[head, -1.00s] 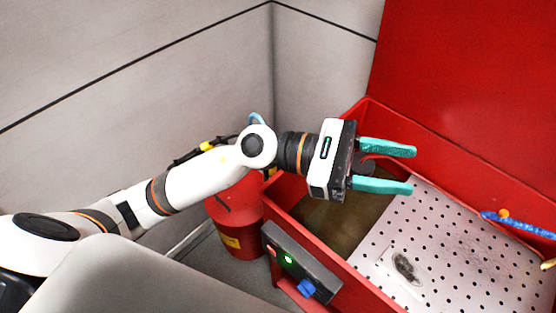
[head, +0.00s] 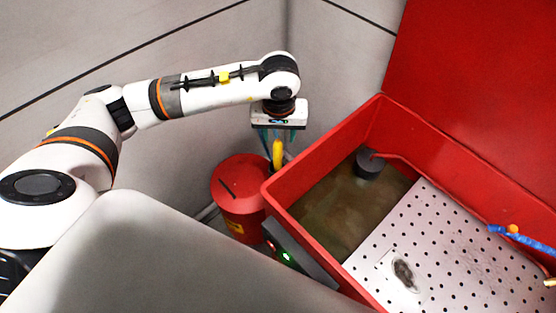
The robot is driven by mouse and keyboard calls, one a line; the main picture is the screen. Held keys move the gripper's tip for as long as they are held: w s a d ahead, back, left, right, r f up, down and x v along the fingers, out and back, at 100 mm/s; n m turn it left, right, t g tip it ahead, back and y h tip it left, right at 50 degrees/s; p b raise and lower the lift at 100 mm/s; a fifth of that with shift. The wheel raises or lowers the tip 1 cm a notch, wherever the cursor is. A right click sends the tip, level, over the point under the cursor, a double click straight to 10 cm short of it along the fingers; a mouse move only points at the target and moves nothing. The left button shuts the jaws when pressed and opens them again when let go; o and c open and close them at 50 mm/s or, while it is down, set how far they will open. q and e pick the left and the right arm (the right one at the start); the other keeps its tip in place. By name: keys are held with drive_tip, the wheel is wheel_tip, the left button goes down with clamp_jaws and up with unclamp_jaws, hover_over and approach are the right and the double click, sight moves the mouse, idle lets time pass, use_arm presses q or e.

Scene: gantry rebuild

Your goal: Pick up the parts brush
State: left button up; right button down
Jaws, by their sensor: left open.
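My left gripper (head: 278,152) is open and points down, left of the red parts washer. Its teal fingers are partly hidden below the white gripper body. A yellow upright piece (head: 278,154) shows between or behind the fingers; I cannot tell whether it touches them or what it belongs to. No brush shows clearly. A tan end of something (head: 550,282) lies at the right edge on the perforated shelf, cut off by the frame; it could be the parts brush, but I cannot tell. My right gripper is out of view.
The red washer tank (head: 325,162) holds murky brown liquid and a perforated shelf (head: 440,215). A blue segmented hose (head: 522,236) crosses the shelf's right side. A dark grey smudged patch (head: 404,272) lies on the shelf. A red drum (head: 240,180) stands left of the tank. Grey walls close the corner.

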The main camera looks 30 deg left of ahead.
sight(278, 143)
use_arm(q)
drive_tip(key=shift+w+f, duration=0.15)
drive_tip(key=shift+f, duration=0.6)
drive_tip(key=shift+a+f+p, duration=0.1)
drive_tip(key=shift+f+p, duration=0.15)
drive_tip(key=shift+p, duration=0.2)
drive_tip(key=f+p, duration=0.2)
drive_tip(key=f, duration=0.1)
drive_tip(key=shift+a+f, duration=0.2)
drive_tip(key=shift+f, duration=0.1)
drive_tip(key=shift+w+f, duration=0.1)
drive_tip(key=shift+f, duration=0.5)
clamp_jaws()
drive_tip(key=shift+r, duration=0.15)
